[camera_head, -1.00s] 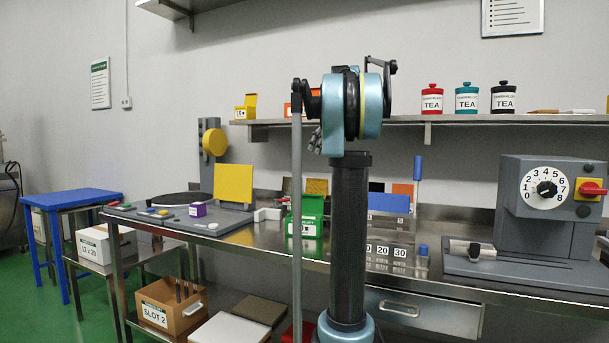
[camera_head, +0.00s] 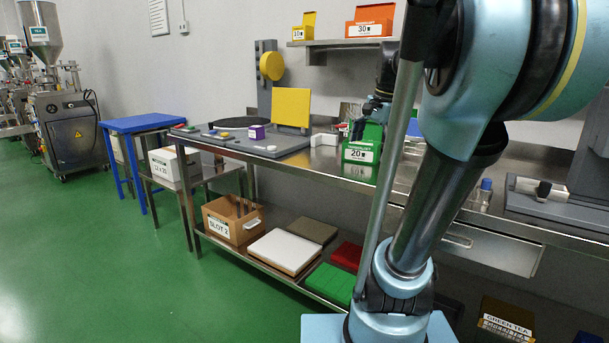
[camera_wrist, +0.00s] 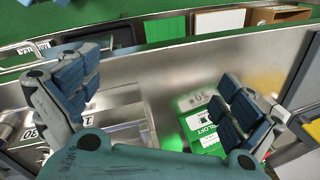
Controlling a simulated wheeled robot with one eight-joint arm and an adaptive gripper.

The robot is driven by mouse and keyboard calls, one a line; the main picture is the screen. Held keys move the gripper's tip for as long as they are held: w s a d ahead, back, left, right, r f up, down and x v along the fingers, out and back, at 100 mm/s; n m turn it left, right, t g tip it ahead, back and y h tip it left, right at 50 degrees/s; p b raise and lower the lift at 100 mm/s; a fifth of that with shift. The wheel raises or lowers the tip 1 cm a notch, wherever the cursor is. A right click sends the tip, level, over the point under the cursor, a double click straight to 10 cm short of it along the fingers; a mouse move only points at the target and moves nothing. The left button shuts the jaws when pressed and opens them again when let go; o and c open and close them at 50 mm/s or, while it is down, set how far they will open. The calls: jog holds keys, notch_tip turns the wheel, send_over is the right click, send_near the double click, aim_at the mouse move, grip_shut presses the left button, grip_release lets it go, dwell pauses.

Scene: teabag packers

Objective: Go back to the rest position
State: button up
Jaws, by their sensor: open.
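My gripper (camera_wrist: 165,95) is open in the wrist view, with its two blue-padded fingers spread wide and nothing between them. A green box with a white label (camera_wrist: 205,125) shows below and partly behind the right finger, over the steel bench (camera_wrist: 170,75). In the head view, my arm fills the right side and my gripper (camera_head: 372,112) shows small and dark beside the green box labelled 20 (camera_head: 361,152). Much of the gripper is hidden behind my arm there.
A steel bench (camera_head: 325,168) runs across, with a yellow panel (camera_head: 291,107) and purple box (camera_head: 257,132). Its lower shelf holds a SLOT 2 carton (camera_head: 231,222), a white box (camera_head: 284,251) and a green tray (camera_head: 331,285). A blue table (camera_head: 141,122) stands left. Green floor (camera_head: 110,265) is open there.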

jog(key=s+f+n, duration=0.5)
jog(key=s+f, duration=0.3)
jog(key=f, duration=0.4)
jog(key=s+f+n+h, duration=0.1)
jog(key=s+f+n, duration=0.5)
jog(key=s+f, duration=0.3)
notch_tip(320, 180, down, 4)
jog(key=shift+a+r+h, duration=0.25)
jog(key=shift+a+h, duration=0.05)
jog(key=shift+a, duration=0.15)
jog(key=shift+w+f, duration=0.2)
jog(key=shift+w, duration=0.2)
